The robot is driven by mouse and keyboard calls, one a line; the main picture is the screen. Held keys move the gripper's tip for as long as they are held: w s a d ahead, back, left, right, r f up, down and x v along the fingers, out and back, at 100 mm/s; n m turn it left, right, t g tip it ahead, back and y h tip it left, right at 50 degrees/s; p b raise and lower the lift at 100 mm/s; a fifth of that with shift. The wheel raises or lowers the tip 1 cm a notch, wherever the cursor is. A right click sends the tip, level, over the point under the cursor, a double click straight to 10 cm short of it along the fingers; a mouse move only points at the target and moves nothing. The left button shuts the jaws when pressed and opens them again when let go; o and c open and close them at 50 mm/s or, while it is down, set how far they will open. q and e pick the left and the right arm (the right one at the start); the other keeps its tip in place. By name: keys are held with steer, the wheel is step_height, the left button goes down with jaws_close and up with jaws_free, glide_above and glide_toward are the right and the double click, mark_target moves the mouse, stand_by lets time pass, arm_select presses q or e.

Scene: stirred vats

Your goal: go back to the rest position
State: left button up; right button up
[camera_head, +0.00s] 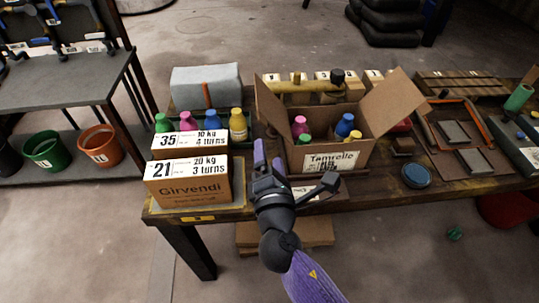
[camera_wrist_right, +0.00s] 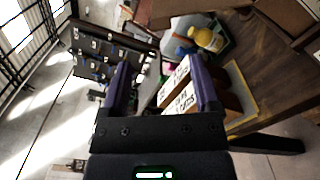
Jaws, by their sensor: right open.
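My right gripper (camera_head: 268,162) is open and empty above the front of the wooden table (camera_head: 365,198), between a brown carton marked Girvendi (camera_head: 188,190) on its left and an open carton marked Tamrotte (camera_head: 345,140) on its right. In the right wrist view the two purple fingers of the right gripper (camera_wrist_right: 160,88) stand apart with nothing between them. White-labelled cartons (camera_wrist_right: 180,95) show behind the right-hand finger. My left gripper is not in the head view.
Colourful bottles (camera_head: 237,125) stand behind the cartons, and more stand in the open carton. A blue round dish (camera_head: 416,175) lies at right. A dark bench (camera_head: 65,80), an orange bucket (camera_head: 100,146) and a green bucket (camera_head: 43,148) are at left. The floor in front is largely clear.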

steer(key=s+d+f+m+g, duration=0.2)
steer(key=s+f+m+g, duration=0.15)
steer(key=f, duration=0.55)
steer(key=s+d+f+m+g, duration=0.25)
steer(key=s+f, duration=0.25)
steer(key=f, duration=0.5)
steer(key=s+d+f+m+g, duration=0.3)
steer(key=s+f+g, duration=0.1)
steer(key=f, duration=0.5)
steer(key=s+d+f+m+g, duration=0.2)
steer(key=s+f+m, duration=0.1)
steer(key=s, duration=0.5)
steer(key=s+d+f+m+g, duration=0.3)
steer(key=s+f+m, duration=0.1)
steer(key=s, duration=0.5)
steer(key=s+d+f+m+g, duration=0.2)
steer(key=s+m, duration=0.4)
steer(key=s, duration=0.3)
step_height(320, 180, down, 2)
steer(key=shift+s+d+f+g+h, duration=0.1)
steer(key=shift+s+d+g+h, duration=0.2)
steer(key=shift+d, duration=0.4)
steer(key=shift+w, duration=0.25)
